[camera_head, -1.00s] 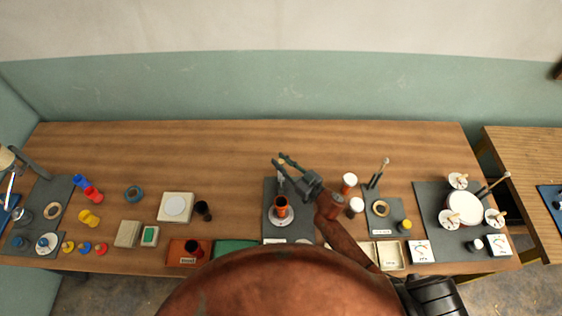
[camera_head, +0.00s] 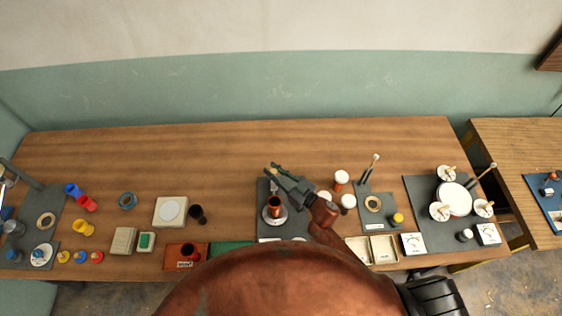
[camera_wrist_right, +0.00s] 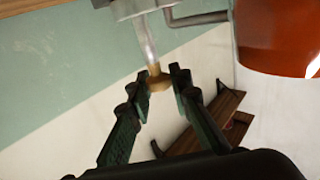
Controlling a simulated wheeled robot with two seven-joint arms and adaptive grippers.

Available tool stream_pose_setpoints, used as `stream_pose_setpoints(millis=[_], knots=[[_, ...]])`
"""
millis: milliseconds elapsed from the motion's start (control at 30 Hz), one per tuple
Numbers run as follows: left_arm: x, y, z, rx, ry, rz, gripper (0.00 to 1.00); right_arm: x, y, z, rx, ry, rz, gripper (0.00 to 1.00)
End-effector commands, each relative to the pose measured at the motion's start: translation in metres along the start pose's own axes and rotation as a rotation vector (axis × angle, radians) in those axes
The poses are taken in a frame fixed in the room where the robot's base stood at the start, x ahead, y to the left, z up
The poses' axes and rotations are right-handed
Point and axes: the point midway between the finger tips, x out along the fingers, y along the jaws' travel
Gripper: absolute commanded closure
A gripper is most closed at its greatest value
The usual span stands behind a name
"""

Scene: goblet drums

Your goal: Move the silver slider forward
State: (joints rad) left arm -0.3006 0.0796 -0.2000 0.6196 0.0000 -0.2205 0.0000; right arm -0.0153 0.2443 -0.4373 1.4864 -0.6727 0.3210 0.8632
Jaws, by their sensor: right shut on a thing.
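A silver rod (camera_wrist_right: 147,42) with a tan knob (camera_wrist_right: 158,81) at its end shows in the right wrist view; I take it for the silver slider. My right gripper (camera_wrist_right: 160,84) has its two dark fingers on either side of the knob, shut on it. In the head view the right gripper (camera_head: 272,171) is over the back part of a dark grey mat (camera_head: 263,190), and its fingers hide most of the slider. A copper-coloured drum (camera_head: 274,203) stands on a pale round base just in front; it also shows in the wrist view (camera_wrist_right: 280,38). My left gripper is not in view.
White-topped cups (camera_head: 341,178) stand close to the right of my right arm. A dark cup (camera_head: 197,212) and a square white pad (camera_head: 170,211) are to the left. A large white-topped drum (camera_head: 455,198) is at far right. The table's back strip (camera_head: 200,150) is clear.

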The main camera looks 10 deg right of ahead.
Motion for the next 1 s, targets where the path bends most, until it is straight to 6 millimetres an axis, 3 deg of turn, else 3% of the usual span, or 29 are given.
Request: stream_pose_setpoints(millis=[100,300,333,567,867,1000], knots=[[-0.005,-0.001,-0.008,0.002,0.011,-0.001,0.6,0.001,-0.014,0.0,0.001,-0.003,-0.014,1.0],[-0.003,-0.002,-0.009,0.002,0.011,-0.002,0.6,0.001,-0.015,0.002,0.001,-0.004,-0.018,1.0],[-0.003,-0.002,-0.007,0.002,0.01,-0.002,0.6,0.001,-0.015,0.002,0.001,-0.004,-0.018,0.81],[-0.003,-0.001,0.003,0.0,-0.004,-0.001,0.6,0.001,-0.014,0.001,0.001,-0.003,-0.016,0.65],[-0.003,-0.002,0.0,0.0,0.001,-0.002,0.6,-0.001,-0.013,0.001,0.0,-0.002,-0.014,0.65],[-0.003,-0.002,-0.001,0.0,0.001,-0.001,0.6,-0.015,-0.012,0.002,-0.001,-0.005,-0.013,0.65]])
